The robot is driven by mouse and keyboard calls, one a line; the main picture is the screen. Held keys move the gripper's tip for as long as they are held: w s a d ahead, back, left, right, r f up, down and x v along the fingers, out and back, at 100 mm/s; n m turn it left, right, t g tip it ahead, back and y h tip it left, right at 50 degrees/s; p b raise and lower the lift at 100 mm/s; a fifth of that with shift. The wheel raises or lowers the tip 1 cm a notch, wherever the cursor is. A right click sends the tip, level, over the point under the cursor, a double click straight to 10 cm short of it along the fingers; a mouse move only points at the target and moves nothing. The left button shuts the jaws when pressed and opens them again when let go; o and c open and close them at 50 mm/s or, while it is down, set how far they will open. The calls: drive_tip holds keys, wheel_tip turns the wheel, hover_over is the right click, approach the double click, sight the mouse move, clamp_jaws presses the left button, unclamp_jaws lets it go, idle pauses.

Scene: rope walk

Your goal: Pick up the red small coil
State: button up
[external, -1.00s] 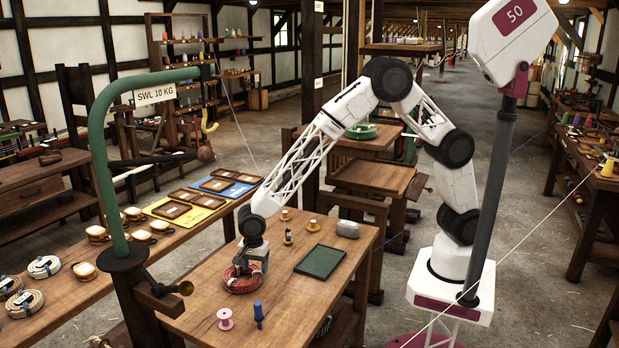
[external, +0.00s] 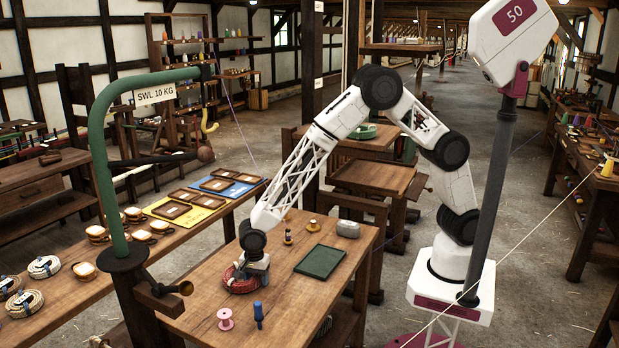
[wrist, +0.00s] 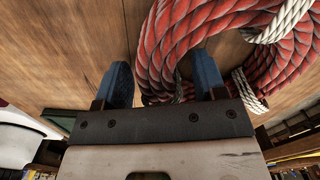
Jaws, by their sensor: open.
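The red small coil (external: 240,281) lies on the wooden table, near its left side in the external view. In the wrist view the coil (wrist: 176,42) is a thick red rope ring with a pale rope tie around it at the upper right. My gripper (external: 256,272) is down at the coil's right side. In the wrist view my gripper (wrist: 161,82) is open. One strand of the ring runs between its two blue fingers, the right finger reaching over the inside of the ring and the left finger just outside it. The contact between fingers and rope cannot be told.
On the table (external: 282,306) are a pink spool (external: 225,319), a blue peg (external: 258,315), a green tray (external: 320,261), a grey block (external: 348,229) and small bottles.

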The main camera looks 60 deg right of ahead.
idle(0.3)
clamp_jaws()
drive_tip(key=shift+r, duration=0.2)
drive_tip(key=shift+r, duration=0.8)
drive_tip(key=shift+s+d+r, duration=0.15)
drive_tip(key=shift+r, duration=0.7)
drive_tip(key=s+d, duration=0.3)
drive_tip(key=s, duration=0.1)
drive_tip(key=s+d+r, duration=0.1)
drive_tip(key=s+d, duration=0.2)
drive_tip(key=s, duration=0.1)
drive_tip(key=s+d, duration=0.3)
drive_tip(key=s, duration=0.1)
drive_tip(key=shift+s+d+r, duration=0.15)
drive_tip(key=shift+s+d, duration=0.05)
drive_tip(key=shift+d, duration=0.05)
